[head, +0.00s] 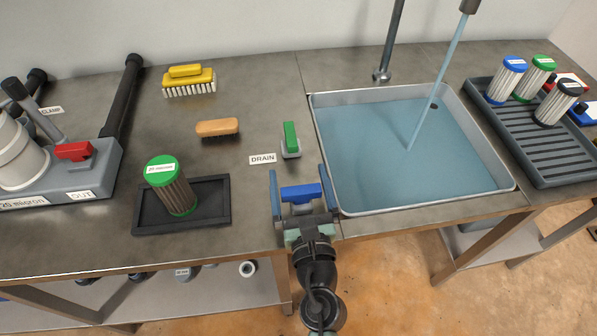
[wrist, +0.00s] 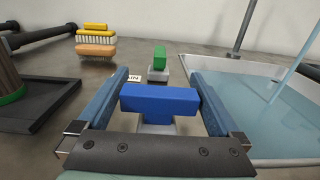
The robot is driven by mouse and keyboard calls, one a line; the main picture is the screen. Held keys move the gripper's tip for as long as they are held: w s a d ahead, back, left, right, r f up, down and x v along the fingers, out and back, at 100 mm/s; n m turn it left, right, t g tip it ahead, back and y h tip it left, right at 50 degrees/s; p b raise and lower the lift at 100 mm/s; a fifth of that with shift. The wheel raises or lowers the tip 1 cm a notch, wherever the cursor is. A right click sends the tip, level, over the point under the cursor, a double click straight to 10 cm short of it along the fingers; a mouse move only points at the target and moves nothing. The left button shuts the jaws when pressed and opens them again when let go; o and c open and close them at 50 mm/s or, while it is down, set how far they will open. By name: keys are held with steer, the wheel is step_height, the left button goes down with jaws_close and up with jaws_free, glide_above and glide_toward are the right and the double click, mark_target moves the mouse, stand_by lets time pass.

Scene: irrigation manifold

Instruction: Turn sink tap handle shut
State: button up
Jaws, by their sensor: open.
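The blue tap handle (head: 301,193) stands on the bench just left of the sink. It lies crosswise between the fingers of my gripper (head: 303,197). In the wrist view the blue handle (wrist: 160,100) fills the space between the two blue fingers of my gripper (wrist: 163,108), with a small gap at each side. My gripper is open around it. Water (head: 433,85) runs from the spout (head: 469,6) into the sink (head: 340,208), which holds bluish water. The handle's base is partly hidden by my gripper.
A green handle (head: 290,137) stands behind, by a DRAIN label (head: 263,159). A green-capped filter (head: 177,190) stands in a black tray (head: 221,212) at left. Brushes (head: 217,127) lie farther back. A ribbed rack (head: 545,174) with filters is right of the sink.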

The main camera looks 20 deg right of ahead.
steer(key=shift+w, duration=0.3)
steer(key=shift+c, duration=0.3)
steer(key=c, duration=1)
